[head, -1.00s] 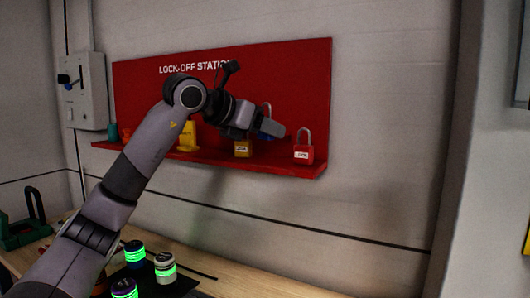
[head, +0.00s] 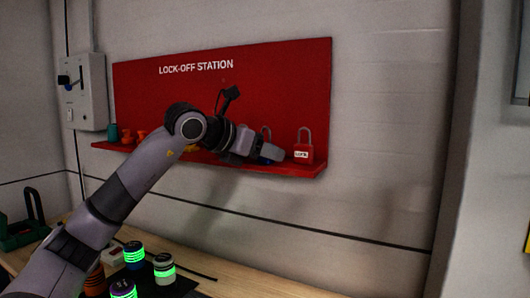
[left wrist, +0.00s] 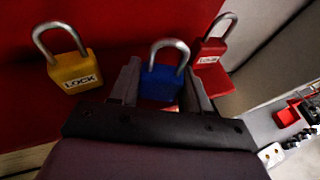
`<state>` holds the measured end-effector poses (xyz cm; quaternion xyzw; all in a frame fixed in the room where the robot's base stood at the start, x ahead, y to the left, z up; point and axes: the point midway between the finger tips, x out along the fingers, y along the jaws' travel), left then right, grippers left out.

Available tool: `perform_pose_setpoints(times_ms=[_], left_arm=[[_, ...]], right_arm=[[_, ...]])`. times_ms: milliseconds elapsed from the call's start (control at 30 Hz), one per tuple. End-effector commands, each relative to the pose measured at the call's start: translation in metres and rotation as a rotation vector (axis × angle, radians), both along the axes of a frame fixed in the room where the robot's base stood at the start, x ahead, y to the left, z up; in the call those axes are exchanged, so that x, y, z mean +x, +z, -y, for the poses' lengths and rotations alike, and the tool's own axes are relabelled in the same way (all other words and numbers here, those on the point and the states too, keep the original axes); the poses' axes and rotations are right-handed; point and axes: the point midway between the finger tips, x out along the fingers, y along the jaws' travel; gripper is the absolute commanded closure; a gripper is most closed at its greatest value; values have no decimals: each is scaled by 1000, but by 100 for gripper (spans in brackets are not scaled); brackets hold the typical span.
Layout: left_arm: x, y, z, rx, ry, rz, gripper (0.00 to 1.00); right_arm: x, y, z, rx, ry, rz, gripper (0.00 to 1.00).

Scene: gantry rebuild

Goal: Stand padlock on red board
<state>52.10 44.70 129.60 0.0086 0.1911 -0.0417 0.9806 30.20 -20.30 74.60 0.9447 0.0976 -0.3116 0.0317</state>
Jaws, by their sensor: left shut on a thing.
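The blue padlock (left wrist: 160,82) with a grey shackle is upright between the two fingers of my left gripper (left wrist: 160,88), which is shut on it. In the head view the gripper (head: 268,152) is low in front of the red board (head: 290,90), just left of a red padlock (head: 303,152) on the board's shelf (head: 285,169). The blue padlock's shackle (head: 267,133) shows above the fingers. I cannot tell whether its base touches the shelf. The red padlock (left wrist: 209,50) is close to the right finger in the wrist view. A yellow padlock (left wrist: 72,70) stands to the left. My right gripper is out of view.
Small orange items (head: 128,136) and a teal one (head: 113,133) stand at the shelf's left end. A grey switch box (head: 83,92) is on the wall. Below, the wooden bench (head: 215,280) holds several glowing-green-banded cylinders (head: 164,268) and a dark green object (head: 25,225).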

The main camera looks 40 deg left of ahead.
Motion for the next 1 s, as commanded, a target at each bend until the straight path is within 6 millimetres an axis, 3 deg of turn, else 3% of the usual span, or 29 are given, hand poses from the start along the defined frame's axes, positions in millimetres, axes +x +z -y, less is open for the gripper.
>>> perform_pose_setpoints(times_ms=[33, 67, 133, 533, 1000], left_arm=[[0, -3, 0, 0, 0, 1, 86], [0, -3, 0, 0, 0, 0, 50], [0, -2, 0, 0, 0, 0, 28], [-1, 2, 0, 0, 0, 1, 28], [-87, 34, -8, 2, 3, 1, 28]], right_arm=[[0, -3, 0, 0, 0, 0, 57], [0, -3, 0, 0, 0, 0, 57], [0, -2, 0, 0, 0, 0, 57], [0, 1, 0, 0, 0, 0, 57], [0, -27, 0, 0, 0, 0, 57]])
